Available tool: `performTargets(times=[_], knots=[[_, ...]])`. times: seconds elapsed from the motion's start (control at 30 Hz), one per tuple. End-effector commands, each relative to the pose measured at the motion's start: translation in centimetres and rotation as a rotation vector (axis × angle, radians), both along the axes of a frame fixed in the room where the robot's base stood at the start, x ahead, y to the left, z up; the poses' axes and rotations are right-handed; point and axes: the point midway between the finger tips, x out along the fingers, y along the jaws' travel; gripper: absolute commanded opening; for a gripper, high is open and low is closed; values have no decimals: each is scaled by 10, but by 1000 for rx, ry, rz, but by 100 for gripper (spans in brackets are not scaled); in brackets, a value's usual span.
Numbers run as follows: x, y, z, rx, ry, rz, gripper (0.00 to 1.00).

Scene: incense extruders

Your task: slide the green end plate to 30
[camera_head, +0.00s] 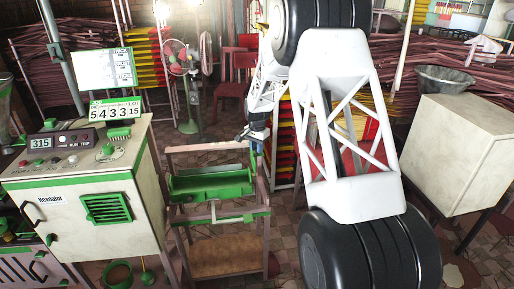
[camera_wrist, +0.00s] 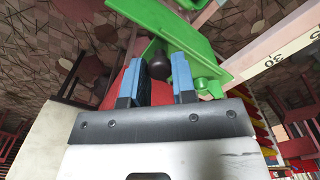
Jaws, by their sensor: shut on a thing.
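My gripper (camera_head: 257,137) is at the right end of the wooden stand with the green trough (camera_head: 210,184). In the wrist view its two blue fingertips (camera_wrist: 158,72) stand some way apart, shut on part of the green end plate (camera_wrist: 178,28). The exact grip spot is partly hidden by the fingers. A dark round knob (camera_wrist: 181,64) shows beside the right finger. A pale rail (camera_wrist: 283,50) with a printed scale runs to the right of the plate, and the mark 30 is readable on it. The plate's exact reading cannot be told.
A cream control cabinet (camera_head: 85,195) stands left of the stand. A fan (camera_head: 180,60), red chairs (camera_head: 233,68) and incense stacks are behind. Tiled floor shows around the stand.

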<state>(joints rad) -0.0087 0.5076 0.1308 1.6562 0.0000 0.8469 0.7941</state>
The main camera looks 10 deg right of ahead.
Motion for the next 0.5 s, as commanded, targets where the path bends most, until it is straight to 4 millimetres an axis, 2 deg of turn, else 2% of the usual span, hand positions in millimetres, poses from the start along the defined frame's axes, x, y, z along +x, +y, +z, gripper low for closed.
performTargets(times=[0.27, 0.5], knots=[[0, 6, 0, 0, 0, 1, 0], [0, 39, 0, 0, 0, 3, 0]])
